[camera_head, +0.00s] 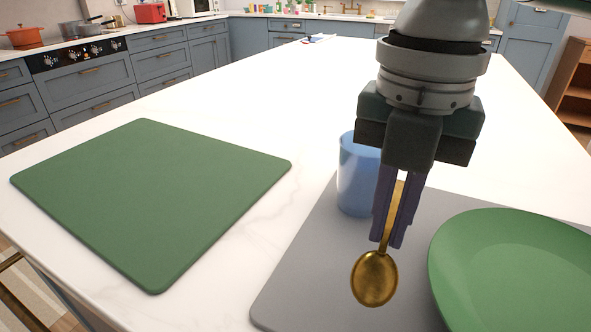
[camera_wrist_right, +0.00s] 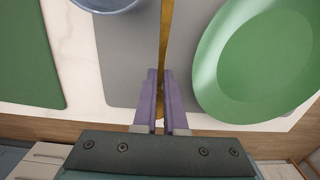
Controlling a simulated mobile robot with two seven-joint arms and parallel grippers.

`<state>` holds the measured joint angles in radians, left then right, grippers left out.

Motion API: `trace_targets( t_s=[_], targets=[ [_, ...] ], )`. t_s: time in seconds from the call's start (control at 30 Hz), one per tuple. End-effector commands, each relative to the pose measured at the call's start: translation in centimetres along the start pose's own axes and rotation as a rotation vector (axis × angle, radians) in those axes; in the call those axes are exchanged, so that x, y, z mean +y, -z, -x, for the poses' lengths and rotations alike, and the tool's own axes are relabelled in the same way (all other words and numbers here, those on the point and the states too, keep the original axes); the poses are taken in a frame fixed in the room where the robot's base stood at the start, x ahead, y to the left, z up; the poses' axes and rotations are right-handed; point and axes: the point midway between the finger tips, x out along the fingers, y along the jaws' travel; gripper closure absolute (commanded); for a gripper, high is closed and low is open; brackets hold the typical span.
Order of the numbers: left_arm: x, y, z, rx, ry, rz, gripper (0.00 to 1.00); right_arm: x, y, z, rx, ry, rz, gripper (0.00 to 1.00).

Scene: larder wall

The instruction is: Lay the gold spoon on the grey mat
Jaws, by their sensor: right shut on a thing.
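My right gripper (camera_head: 390,243) is shut on the gold spoon (camera_head: 375,279), bowl downward in the head view. The spoon hangs over the grey mat (camera_head: 300,281), between a blue cup and a green plate. I cannot tell whether the spoon's bowl touches the mat. In the right wrist view the spoon (camera_wrist_right: 166,40) runs up from between the fingertips (camera_wrist_right: 160,100), with the grey mat (camera_wrist_right: 122,70) behind it. My left gripper is not in view.
The blue cup (camera_head: 357,185) stands at the mat's back, just behind my right gripper. The green plate (camera_head: 515,265) covers the mat's right part. A green mat (camera_head: 150,195) lies empty on the left. The white counter is clear between the mats.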

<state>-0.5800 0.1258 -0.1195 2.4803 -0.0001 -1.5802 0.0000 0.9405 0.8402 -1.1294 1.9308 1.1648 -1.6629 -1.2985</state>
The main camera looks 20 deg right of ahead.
Motion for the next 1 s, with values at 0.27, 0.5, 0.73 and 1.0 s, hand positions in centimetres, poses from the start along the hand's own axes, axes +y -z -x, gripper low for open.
trace_targets(
  t_s=[0.27, 0.5, 0.73, 1.0],
  targets=[
    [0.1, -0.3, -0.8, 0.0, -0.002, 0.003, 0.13, -0.1, 0.1, -4.0, 0.001, 0.002, 0.0, 1.0],
    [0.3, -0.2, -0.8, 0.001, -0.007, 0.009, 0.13, 0.0, 0.1, -3.9, 0.0, 0.001, 0.0, 1.0],
    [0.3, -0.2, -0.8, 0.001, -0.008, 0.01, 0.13, 0.0, 0.1, -4.2, 0.001, 0.001, 0.0, 0.8],
    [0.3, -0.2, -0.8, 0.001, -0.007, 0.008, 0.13, 0.0, 0.1, -4.2, 0.001, 0.001, 0.0, 0.61]
  ],
)
